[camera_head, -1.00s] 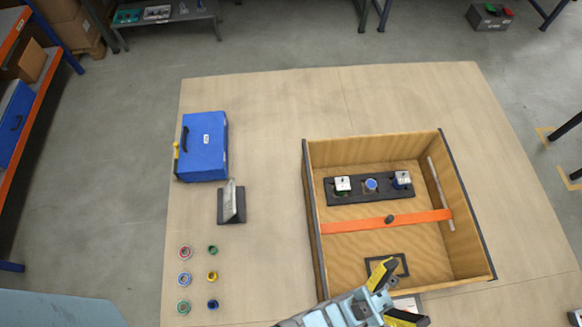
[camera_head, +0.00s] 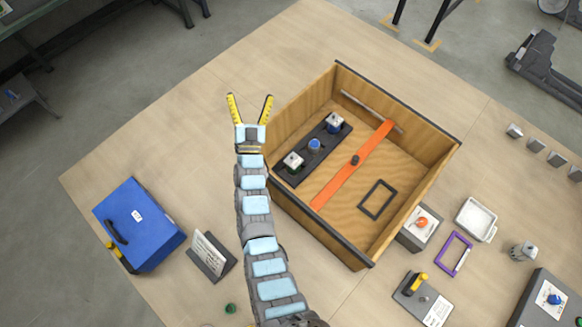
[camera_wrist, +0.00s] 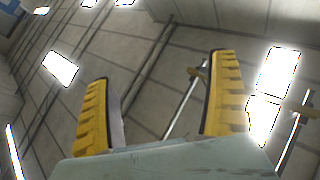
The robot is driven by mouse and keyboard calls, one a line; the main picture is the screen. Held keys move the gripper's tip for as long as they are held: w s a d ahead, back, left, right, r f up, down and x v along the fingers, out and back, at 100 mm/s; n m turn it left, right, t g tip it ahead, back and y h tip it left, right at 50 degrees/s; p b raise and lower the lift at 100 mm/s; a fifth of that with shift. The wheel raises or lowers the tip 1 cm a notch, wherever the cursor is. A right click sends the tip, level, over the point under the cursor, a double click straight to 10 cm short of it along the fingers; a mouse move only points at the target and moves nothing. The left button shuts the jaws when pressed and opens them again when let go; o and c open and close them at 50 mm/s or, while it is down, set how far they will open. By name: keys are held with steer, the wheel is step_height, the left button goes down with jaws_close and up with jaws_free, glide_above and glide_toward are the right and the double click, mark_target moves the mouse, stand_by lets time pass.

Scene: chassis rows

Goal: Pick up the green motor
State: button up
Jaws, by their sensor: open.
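A wooden box (camera_head: 352,244) holds a black rack (camera_head: 326,157) with several parts in it. The silvery part (camera_head: 292,161) at the rack's near left end shows a trace of green at its base; it may be the green motor, but it is too small to be sure. A blue round part (camera_head: 314,145) sits mid-rack and a silvery part with blue (camera_head: 334,122) at the far end. My gripper (camera_head: 250,98) is open and empty, outside the box to its upper left. In the wrist view, the open yellow fingers (camera_wrist: 160,68) have no part between them.
An orange bar (camera_head: 345,178) crosses the box beside the rack. A dark frame (camera_head: 378,200) lies on the box floor. A blue case (camera_head: 138,224) and a tilted sign (camera_head: 211,254) stand left. A white tray (camera_head: 476,220) and a purple frame (camera_head: 454,252) lie right.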

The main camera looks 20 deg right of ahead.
steer(key=w+a+f+n+g+y+b, duration=0.1)
steer(key=w+f+n+g+y+b, duration=0.2)
steer(key=w, duration=0.7)
steer(key=w+a+f+n+g+y+b, duration=0.1)
steer(key=w+a+f+g+y+b, duration=0.3)
steer(key=w, duration=0.6)
steer(key=n+g+y+b, duration=0.2)
steer(key=n+g+b, duration=0.5)
steer(key=g, duration=0.8)
glide_above(293, 160)
steer(key=b, duration=0.1)
step_height(293, 160, down, 13)
steer(key=m, duration=0.1)
steer(key=shift+s+d+f+b, duration=0.1)
steer(key=shift+f+b, duration=0.35)
steer(key=shift+f, duration=2.5)
steer(key=shift+s+d+f+b, duration=0.1)
steer(key=shift+f+b, duration=0.3)
steer(key=shift+f, duration=2.55)
steer(key=shift+w+a+f+b, duration=0.1)
steer(key=shift+a+f+b, duration=0.1)
steer(key=shift+f, duration=0.75)
steer(key=shift+w+a+f+b, duration=0.1)
steer(key=shift+f+b, duration=0.1)
steer(key=shift+f, duration=0.75)
steer(key=shift+d+f, duration=0.2)
steer(key=shift+f, duration=0.45)
